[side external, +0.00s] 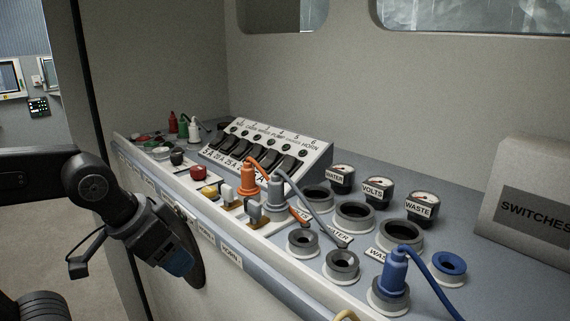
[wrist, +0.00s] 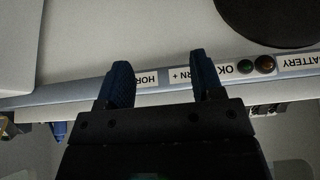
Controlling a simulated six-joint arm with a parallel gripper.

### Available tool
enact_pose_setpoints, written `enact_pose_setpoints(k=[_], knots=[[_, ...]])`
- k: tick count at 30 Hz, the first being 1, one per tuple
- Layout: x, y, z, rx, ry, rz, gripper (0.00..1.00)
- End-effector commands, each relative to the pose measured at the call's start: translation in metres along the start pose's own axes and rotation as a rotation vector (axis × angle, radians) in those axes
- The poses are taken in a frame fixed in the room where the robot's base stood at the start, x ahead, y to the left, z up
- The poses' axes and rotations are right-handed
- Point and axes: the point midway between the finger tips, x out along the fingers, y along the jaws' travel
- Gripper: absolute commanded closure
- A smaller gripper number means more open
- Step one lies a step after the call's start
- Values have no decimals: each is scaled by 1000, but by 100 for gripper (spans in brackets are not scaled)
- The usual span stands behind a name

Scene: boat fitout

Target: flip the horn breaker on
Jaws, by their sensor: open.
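The sloped breaker panel (side external: 322,163) stands on the counter in the side view, with a row of black rocker breakers under numbered labels. The horn breaker (side external: 289,164) is at its right end, under the number 6 and the label HORN. I cannot tell its position clearly. My gripper (side external: 178,264) is low at the left, in front of the counter's front face, well apart from the panel. In the wrist view my gripper (wrist: 163,78) shows two blue fingers spread apart with nothing between them. The breaker panel is not recognisable in the wrist view.
An orange plug (side external: 249,178) and a grey plug (side external: 276,192) with cables stand just before the panel's right part. A blue plug (side external: 393,270), round sockets (side external: 354,217) and gauges (side external: 377,192) lie to the right. A SWITCHES box (side external: 527,203) stands at far right.

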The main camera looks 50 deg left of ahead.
Motion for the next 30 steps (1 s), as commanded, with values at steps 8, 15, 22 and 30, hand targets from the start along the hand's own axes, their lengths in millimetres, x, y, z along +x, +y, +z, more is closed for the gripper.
enact_pose_setpoints(k=[8,15,22,30], knots=[[-13,-2,-31,158,14,-2,66],[-40,-9,-106,569,48,-14,89],[-60,-19,-176,990,77,-42,100],[-73,-31,-238,1403,99,-84,100]])
